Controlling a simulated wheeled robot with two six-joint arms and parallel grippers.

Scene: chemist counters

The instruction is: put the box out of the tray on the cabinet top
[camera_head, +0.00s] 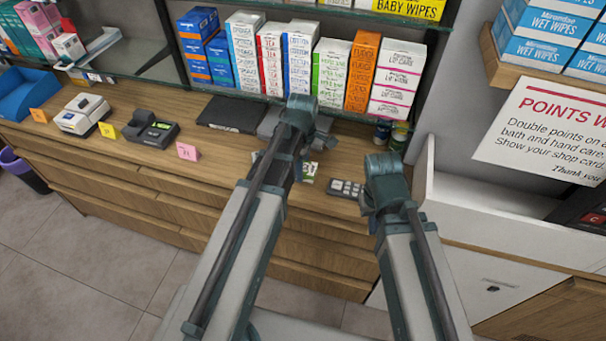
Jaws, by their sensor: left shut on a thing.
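My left gripper (300,140) is over the wooden cabinet top (225,150), near the middle of the picture. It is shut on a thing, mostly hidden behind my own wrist. A small green-and-white box (309,172) shows just right of that wrist; I cannot tell whether it is held or rests on the top. My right gripper (384,182) is at the cabinet's front edge at the right; its fingers are hidden. An empty-looking blue tray (24,96) stands at the far left of the cabinet top.
A dark flat case (232,114), a dark card terminal (151,131), a white device (81,114) and small price cards stand on the top. A grey keypad (346,188) lies between my arms. Jars (400,134) stand at the right back. Shelved boxes (330,70) stand behind.

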